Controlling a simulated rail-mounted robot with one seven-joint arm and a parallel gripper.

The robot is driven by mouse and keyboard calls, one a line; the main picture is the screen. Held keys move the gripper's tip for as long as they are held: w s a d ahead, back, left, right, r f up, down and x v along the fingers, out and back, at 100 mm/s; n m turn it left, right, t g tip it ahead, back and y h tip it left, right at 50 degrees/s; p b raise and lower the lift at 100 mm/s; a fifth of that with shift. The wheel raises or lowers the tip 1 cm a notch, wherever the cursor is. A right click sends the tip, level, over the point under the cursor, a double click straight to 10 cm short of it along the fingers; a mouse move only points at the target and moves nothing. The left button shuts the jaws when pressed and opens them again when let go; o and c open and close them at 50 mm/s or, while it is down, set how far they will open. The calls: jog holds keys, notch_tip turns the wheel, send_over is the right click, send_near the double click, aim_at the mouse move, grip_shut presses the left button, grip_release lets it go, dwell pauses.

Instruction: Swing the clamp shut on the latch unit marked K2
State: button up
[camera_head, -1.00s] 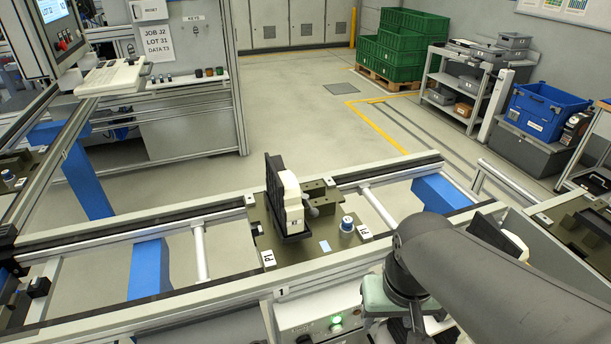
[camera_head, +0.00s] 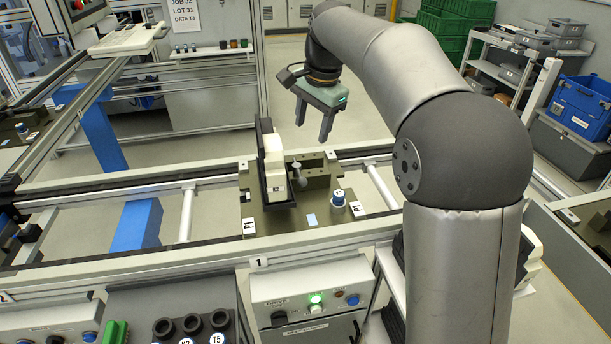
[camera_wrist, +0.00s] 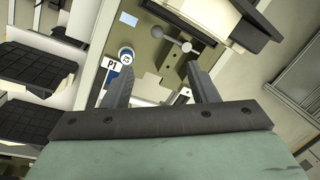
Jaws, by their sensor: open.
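A dark olive pallet marked P1 (camera_head: 320,224) lies on the line. On it stands a white latch unit (camera_head: 275,165) against a black upright plate (camera_head: 262,150); its small front label is too small to read surely. A grey ball-ended clamp lever (camera_head: 297,170) sticks out at the unit's right side, beside an olive block. The lever also shows in the wrist view (camera_wrist: 176,42). My gripper (camera_head: 313,128) is open and empty, fingers down, above and behind the pallet's right part. In the wrist view the lever lies beyond my fingertips (camera_wrist: 159,76), apart from them.
A blue-and-white knob (camera_head: 338,198) stands at the pallet's right front. A control box with a green light (camera_head: 315,300) and a tray of black round parts (camera_head: 192,325) are in front. Black gridded holders (camera_wrist: 25,120) show at left in the wrist view.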

send_near(298, 170)
jog(key=s+f, duration=0.1)
jog(key=f, duration=0.1)
jog(key=s+f, duration=0.1)
jog(key=f, duration=0.2)
jog(key=s+f+p, duration=0.1)
jog(key=f, duration=0.1)
jog(key=shift+s+f, duration=0.2)
jog(key=shift+f, duration=0.15)
jog(key=shift+r, duration=0.1)
grip_shut()
